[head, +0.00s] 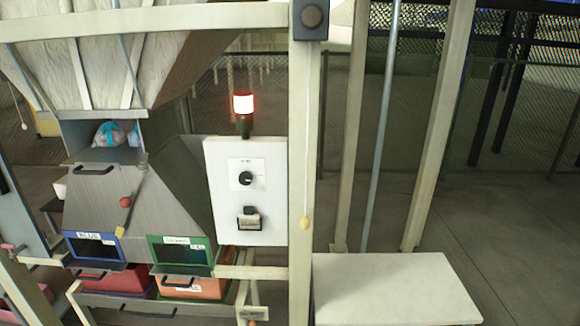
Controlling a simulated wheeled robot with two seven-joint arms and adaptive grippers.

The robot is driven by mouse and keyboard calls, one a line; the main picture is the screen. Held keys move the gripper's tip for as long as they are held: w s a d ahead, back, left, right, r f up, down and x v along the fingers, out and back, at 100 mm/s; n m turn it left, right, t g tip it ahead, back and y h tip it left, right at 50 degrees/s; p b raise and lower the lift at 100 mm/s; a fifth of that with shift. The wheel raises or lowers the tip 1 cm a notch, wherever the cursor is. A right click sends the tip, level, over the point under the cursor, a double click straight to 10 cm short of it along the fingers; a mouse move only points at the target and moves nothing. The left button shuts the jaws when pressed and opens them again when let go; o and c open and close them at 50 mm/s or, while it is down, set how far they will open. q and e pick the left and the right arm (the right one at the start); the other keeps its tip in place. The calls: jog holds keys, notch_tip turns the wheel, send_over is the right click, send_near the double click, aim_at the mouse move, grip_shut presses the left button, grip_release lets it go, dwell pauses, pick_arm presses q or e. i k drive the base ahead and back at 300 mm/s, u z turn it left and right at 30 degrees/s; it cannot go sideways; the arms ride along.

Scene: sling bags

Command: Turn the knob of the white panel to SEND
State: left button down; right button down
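The white panel (265,190) stands upright left of a pale post, near the middle of the head view. Its black round knob (246,178) sits on a white label plate in the panel's upper half. The lettering around the knob is too small to read, and I cannot tell which way the knob points. A dark device with a small light tag (249,218) is on the panel below the knob. A lit red-and-white lamp (243,105) stands on top of the panel. Neither of my grippers is in view.
A grey metal chute (100,200) with blue-framed and green-framed openings stands left of the panel, above red and orange bins (195,289). A pale post (302,150) with a hanging cord rises right of the panel. A white-topped table (390,285) stands at lower right. Floor farther right is clear.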

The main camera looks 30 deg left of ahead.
aim_at(245, 179)
jog(key=i, duration=0.8)
jog(key=u, duration=1.1)
jog(key=i, duration=0.8)
jog(key=u, duration=0.9)
